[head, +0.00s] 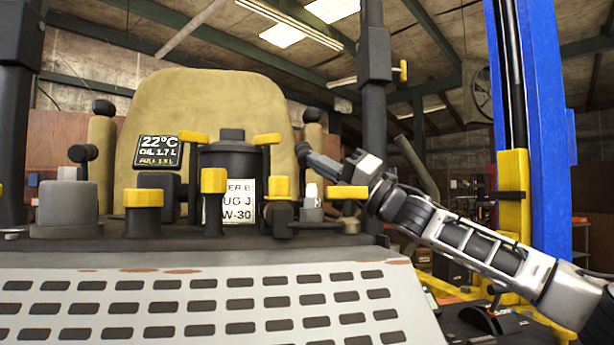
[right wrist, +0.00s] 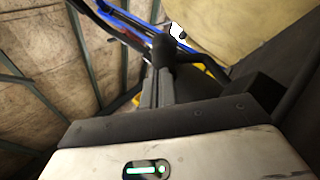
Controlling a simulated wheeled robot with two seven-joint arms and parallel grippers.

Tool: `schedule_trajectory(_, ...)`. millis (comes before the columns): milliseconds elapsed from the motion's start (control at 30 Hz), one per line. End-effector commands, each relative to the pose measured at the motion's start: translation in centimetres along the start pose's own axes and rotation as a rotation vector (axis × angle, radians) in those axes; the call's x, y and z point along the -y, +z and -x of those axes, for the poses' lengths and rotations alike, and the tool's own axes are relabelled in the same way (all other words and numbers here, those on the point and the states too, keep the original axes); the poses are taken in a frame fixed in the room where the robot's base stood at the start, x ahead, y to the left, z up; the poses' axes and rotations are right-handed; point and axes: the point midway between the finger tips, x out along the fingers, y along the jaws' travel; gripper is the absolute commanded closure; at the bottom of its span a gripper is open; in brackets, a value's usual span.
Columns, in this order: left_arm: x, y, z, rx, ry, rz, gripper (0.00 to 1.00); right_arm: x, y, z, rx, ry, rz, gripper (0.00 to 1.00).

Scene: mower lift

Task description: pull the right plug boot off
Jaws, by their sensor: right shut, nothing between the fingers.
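A small white, upright plug-like part (head: 312,192) stands at the right of the mower's engine deck, beside the yellow-topped black fittings. I cannot clearly make out a dark boot on it. My right gripper (head: 304,152) comes in from the right, its fingers pointing left above this part and apart from it. The fingers are shut and look empty. In the right wrist view the shut gripper (right wrist: 155,85) points away from the camera, with dark parts beyond its tips that I cannot name. My left gripper is out of view.
A black cylinder (head: 232,160) with a white label stands mid-deck. Yellow-capped posts (head: 144,199) and a display sign (head: 158,151) stand left of it. The tan seat (head: 200,95) rises behind. A slotted grey panel (head: 200,300) lies in front. A blue post (head: 545,120) stands right.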

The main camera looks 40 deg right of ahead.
Motion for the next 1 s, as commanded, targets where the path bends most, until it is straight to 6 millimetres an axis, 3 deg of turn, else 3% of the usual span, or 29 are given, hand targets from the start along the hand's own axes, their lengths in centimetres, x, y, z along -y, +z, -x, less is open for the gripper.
schedule_trajectory(267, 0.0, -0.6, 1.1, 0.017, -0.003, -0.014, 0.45, -0.2, 1.4, -0.5, 0.006, -0.003, 0.001, 1.0)
schedule_trajectory(467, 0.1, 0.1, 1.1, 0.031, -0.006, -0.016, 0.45, 0.0, 1.8, -0.6, 0.005, -0.004, 0.001, 1.0)
schedule_trajectory(1000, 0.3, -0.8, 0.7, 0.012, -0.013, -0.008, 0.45, 0.1, 2.0, -0.5, 0.003, -0.004, 0.002, 1.0)
